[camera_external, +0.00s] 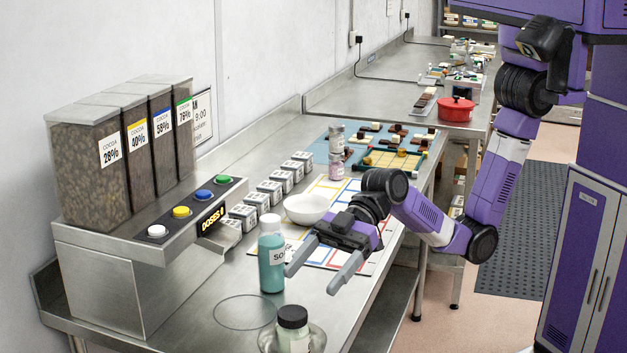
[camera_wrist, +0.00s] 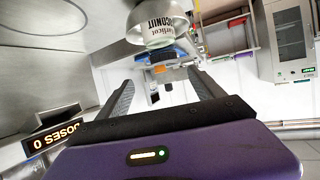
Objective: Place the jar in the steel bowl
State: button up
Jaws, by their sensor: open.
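The jar (camera_external: 294,337), with a black lid and a pale label, stands upright at the bottom edge of the external view. The steel bowl (camera_external: 320,336) shows its rim around the jar, and the jar appears to stand inside it. The bases of both are cut off by the frame. My gripper (camera_external: 313,279) is open and empty, its fingers above the counter just behind the jar and apart from it. In the wrist view a jar (camera_wrist: 158,24) shows upside down at the top, beyond the open fingers and labelled coconut.
A teal bottle (camera_external: 272,262) stands left of my fingers. A white bowl (camera_external: 307,208) and several small boxes (camera_external: 257,202) lie behind. A cocoa dispenser (camera_external: 95,285) fills the left. A circle marked on the counter (camera_external: 245,312) is empty.

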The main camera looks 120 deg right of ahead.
jog(key=shift+v, duration=1.65)
